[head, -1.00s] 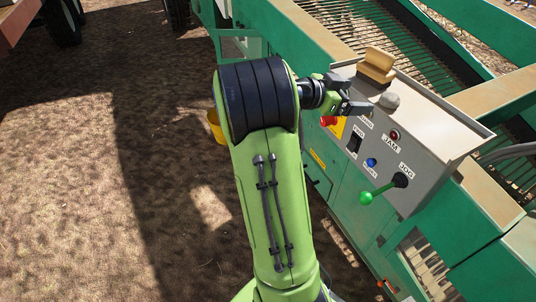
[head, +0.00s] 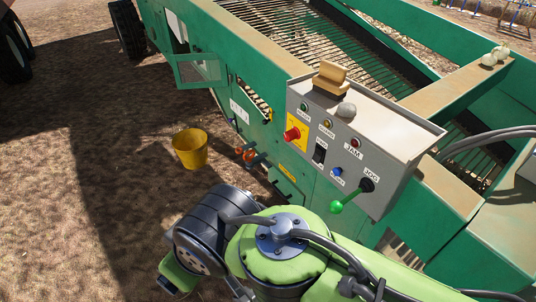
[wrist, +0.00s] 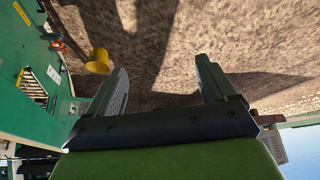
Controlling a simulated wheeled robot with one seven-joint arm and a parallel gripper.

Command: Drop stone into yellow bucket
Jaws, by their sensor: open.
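The grey stone (head: 346,110) lies on top of the grey control box, beside a tan block. The yellow bucket (head: 190,148) stands upright on the ground left of the green machine. It also shows in the wrist view (wrist: 98,61), left of my fingers. My gripper (wrist: 162,85) is open, with nothing between its two fingers, and faces bare ground. In the head view my arm fills the bottom, and the fingers cannot be made out there. My gripper is apart from both the stone and the bucket.
The control box (head: 395,135) carries a red button (head: 292,134), a green-knobbed lever (head: 337,206) and several lamps. An open panel door (head: 198,69) juts from the green machine. White onions (head: 494,56) sit on a far beam. The ground around the bucket is clear.

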